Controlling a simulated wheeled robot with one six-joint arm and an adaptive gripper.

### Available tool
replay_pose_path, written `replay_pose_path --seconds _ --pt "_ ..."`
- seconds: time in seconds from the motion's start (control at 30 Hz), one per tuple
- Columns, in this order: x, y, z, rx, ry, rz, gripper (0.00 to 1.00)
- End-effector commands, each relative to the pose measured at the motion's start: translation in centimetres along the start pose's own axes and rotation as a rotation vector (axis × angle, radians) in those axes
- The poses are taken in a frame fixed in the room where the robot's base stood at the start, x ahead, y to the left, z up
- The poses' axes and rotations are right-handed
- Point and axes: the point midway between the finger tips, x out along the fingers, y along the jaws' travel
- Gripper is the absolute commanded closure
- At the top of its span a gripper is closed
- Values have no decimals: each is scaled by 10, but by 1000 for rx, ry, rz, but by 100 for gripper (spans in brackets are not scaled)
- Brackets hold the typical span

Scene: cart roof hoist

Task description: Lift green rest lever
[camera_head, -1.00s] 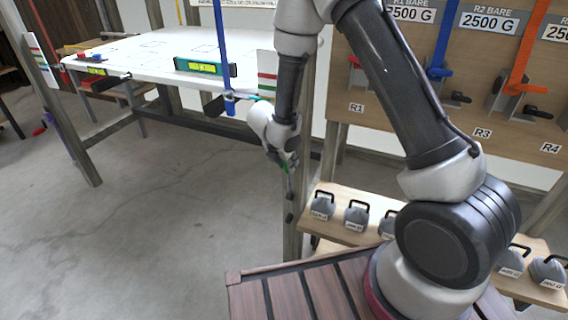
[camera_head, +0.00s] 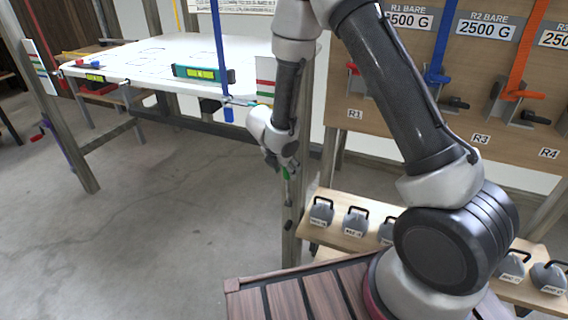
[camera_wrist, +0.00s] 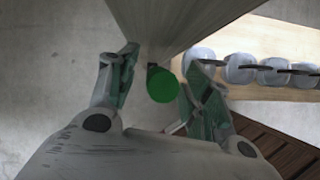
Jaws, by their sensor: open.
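The green rest lever shows in the wrist view as a round green end (camera_wrist: 163,85) on a dark shaft, in front of a post. It lies between the two spread fingers of my gripper (camera_wrist: 158,88), with visible gaps at both sides; the right gap is the narrower. In the head view my gripper (camera_head: 281,166) hangs downward beside the wooden post, and a small green patch (camera_head: 287,173) shows at its fingertips. Most of the lever is hidden there by the gripper. I cannot tell whether a finger touches it.
The white roof panel (camera_head: 140,60) with a green level (camera_head: 203,73) on it stands behind, left of my arm. A shelf (camera_head: 340,236) with several grey weights is right of the post (camera_head: 293,225). A board (camera_head: 385,105) with coloured straps stands behind.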

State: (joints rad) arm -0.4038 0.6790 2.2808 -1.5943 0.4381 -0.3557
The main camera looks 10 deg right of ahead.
Motion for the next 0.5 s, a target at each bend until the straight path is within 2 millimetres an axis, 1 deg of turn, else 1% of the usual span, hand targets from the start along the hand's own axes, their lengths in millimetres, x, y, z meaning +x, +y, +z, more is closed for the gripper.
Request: replay_pose_path --seconds 0.17,0.3,0.4,0.5 --pt "-32 2 0 0 -1 6 51" --pt "-64 2 0 1 0 7 51" --pt "-85 2 0 1 0 5 51" --pt "-100 1 0 1 -2 4 51"
